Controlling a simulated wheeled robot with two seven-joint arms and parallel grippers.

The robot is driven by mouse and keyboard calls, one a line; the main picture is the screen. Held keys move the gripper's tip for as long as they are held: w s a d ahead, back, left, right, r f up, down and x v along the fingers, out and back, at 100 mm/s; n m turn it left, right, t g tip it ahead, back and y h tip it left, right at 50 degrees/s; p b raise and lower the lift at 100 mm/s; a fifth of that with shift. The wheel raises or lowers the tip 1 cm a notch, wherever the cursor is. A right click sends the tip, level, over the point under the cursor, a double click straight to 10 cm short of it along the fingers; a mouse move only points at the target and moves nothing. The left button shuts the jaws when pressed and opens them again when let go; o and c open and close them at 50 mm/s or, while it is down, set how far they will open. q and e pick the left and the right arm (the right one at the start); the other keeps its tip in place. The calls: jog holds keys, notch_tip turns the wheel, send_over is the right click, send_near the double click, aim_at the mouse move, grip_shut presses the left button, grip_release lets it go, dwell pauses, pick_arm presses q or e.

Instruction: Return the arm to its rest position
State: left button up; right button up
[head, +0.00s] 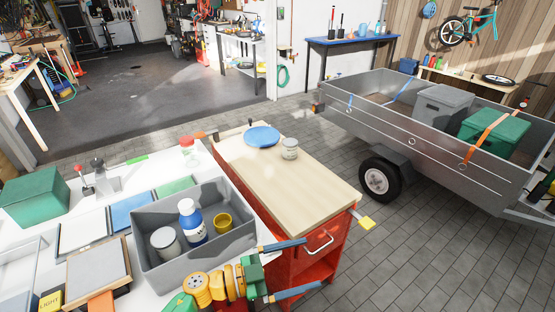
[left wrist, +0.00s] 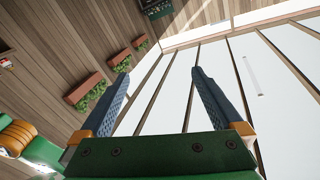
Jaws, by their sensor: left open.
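My left gripper (head: 312,262) comes in low in the head view, in front of the grey bin and over the red cart's near side. Its two blue fingers are spread apart with nothing between them and point to the right. In the left wrist view the open fingers (left wrist: 161,72) stand apart, with nothing held. Behind them are a plank wall, planters and bright panels. My right gripper does not show in either view.
A grey bin (head: 147,256) holding a blue-and-white bottle (head: 193,226), a can (head: 165,245) and a yellow cup (head: 222,223) stands on the white table beside my left arm. The wood-topped red cart (head: 285,180) is close by. A trailer (head: 390,128) stands beyond; paved floor (head: 430,240) is open at right.

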pick_arm(q)
jog(key=w+a+f+n+t+y+b, duration=0.1)
jog(key=w+a+f+n+t+y, duration=0.1)
jog(key=a+f+n+t+y, duration=0.4)
jog(key=w+a+f+n+t+y+b, duration=0.1)
jog(key=w+a+f+n, duration=0.15)
jog(key=f, duration=0.65)
jog(key=s+a+f+n+g+y, duration=0.1)
jog(key=s+a+f+n+y, duration=0.2)
jog(key=f, duration=0.4)
jog(key=s+a+f+n+g+y, duration=0.1)
jog(key=s+a+f+n+y, duration=0.1)
jog(key=s+a+f+y, duration=0.35)
jog(key=s+a+f+g, duration=0.2)
jog(key=s+f, duration=0.3)
jog(key=s, duration=0.4)
jog(key=s+a+f+n+g+y+b, duration=0.1)
jog(key=s+f+g, duration=0.3)
jog(key=s, duration=0.5)
jog(key=s+a+f+n+g+y+b, duration=0.1)
jog(key=s+a+f+g, duration=0.1)
jog(key=s+f, duration=0.4)
jog(key=s+a, duration=0.1)
jog(key=s, duration=0.2)
jog(key=shift+a+f+g, duration=0.2)
jog(key=shift+a+g, duration=0.2)
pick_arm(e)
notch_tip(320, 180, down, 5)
